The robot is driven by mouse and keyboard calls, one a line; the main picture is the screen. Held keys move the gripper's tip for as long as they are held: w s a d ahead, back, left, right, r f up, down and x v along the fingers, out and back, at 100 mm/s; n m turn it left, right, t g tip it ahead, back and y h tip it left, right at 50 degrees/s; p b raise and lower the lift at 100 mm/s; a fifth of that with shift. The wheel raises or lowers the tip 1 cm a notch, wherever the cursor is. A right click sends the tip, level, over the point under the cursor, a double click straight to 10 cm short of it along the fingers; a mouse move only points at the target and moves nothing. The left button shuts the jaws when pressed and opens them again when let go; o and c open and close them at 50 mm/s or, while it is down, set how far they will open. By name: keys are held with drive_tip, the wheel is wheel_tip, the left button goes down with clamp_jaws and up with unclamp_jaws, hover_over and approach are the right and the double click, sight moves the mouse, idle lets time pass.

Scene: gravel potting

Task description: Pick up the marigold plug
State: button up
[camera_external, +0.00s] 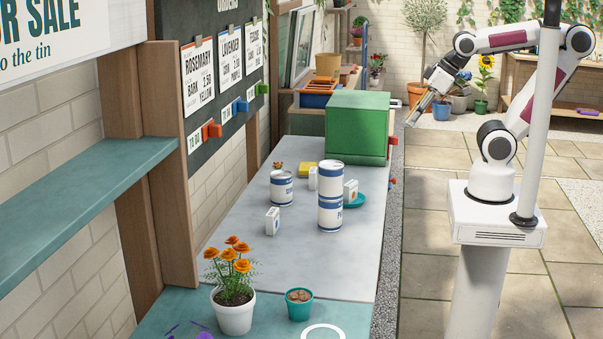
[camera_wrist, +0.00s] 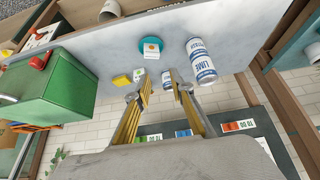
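A small plant with orange-red tips (camera_external: 278,166), possibly the marigold plug, shows just behind a blue-banded can (camera_external: 281,189) on the grey worktop; its lower part is hidden. A larger plant with orange marigold-like flowers (camera_external: 238,262) stands in a white pot at the front left. I cannot make out either plant in the wrist view. My gripper (camera_external: 411,121) is raised to the right of the green box, away from both plants. In the wrist view my gripper (camera_wrist: 160,83) has its fingers apart with nothing between them.
A green box (camera_external: 357,128) stands at the worktop's far right. Stacked cans (camera_external: 330,212), a teal saucer (camera_external: 358,201), small white packets (camera_external: 272,222) and a yellow block (camera_external: 307,168) occupy the middle. A teal pot (camera_external: 299,308) stands at the front. The worktop's front right is clear.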

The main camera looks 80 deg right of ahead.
drive_tip(key=w+d+f+t+h, duration=0.1)
drive_tip(key=w+d+t, duration=0.1)
drive_tip(key=w, duration=1.2)
drive_tip(key=w+d+f+t, duration=0.2)
drive_tip(key=w+t, duration=0.1)
drive_tip(key=w, duration=1)
drive_tip(key=w+d+f+m+t+h, duration=0.1)
drive_tip(key=w+d+f+t, duration=0.1)
drive_tip(key=w+f, duration=0.4)
drive_tip(key=w+d+f+m+t+h, duration=0.1)
drive_tip(key=w+d+f+t, duration=0.1)
drive_tip(key=w+d+f, duration=0.3)
drive_tip(key=shift+w+f+t, duration=0.4)
drive_tip(key=shift+w+f, duration=0.8)
drive_tip(key=shift+w, duration=0.8)
drive_tip(key=shift+d, duration=0.1)
drive_tip(key=shift+f, duration=1.15)
drive_tip(key=shift+f, duration=0.15)
